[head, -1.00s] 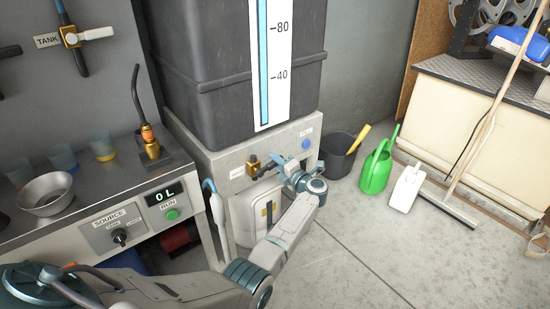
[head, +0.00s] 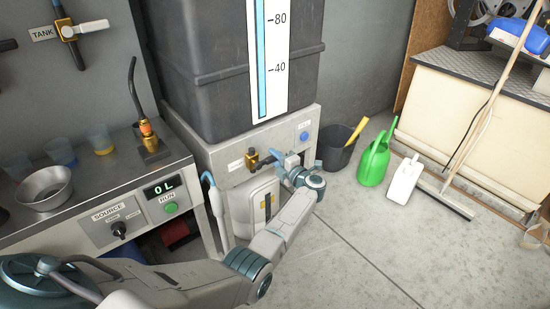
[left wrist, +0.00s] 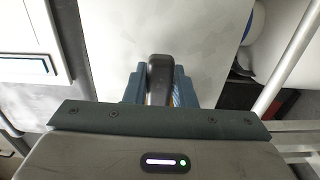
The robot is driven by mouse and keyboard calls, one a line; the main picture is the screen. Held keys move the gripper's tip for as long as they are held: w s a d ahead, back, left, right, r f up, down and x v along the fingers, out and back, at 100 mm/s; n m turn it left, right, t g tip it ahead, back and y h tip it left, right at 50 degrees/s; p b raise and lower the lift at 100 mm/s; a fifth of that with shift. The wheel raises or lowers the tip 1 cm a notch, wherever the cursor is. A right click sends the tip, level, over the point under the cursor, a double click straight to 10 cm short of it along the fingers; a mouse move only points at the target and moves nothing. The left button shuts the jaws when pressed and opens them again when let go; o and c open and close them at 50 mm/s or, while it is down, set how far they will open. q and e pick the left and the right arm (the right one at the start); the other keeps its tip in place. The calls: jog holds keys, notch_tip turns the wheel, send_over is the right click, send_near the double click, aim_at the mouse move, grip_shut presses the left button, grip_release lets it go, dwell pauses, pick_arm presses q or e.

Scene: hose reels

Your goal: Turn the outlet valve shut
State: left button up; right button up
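The outlet valve (head: 251,158) is a small brass fitting on the front of the grey stand under the tank, beside a white label. My left gripper (head: 274,160) reaches it from the right in the head view, and its wrist hides part of the fitting. In the left wrist view a dark, rounded lever handle (left wrist: 160,78) stands between the two blue-grey fingers of my left gripper (left wrist: 160,90). The fingers lie close against both sides of it, with a bit of yellow below. My right gripper is not in view.
The dark tank (head: 225,75) has a gauge strip (head: 268,60) with blue rising past 80. The bench readout (head: 163,187) shows 0 L. A black bucket (head: 337,155), green watering can (head: 374,160) and white jug (head: 404,181) stand on the floor at right. The floor in front is clear.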

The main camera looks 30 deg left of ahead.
pick_arm(q)
jog(key=o, duration=0.3)
jog(key=shift+o, duration=0.3)
jog(key=shift+d, duration=0.15)
jog(key=v, duration=1)
jog(key=shift+s+d, duration=0.15)
jog(key=shift+d, duration=0.05)
jog(key=shift+f, duration=0.1)
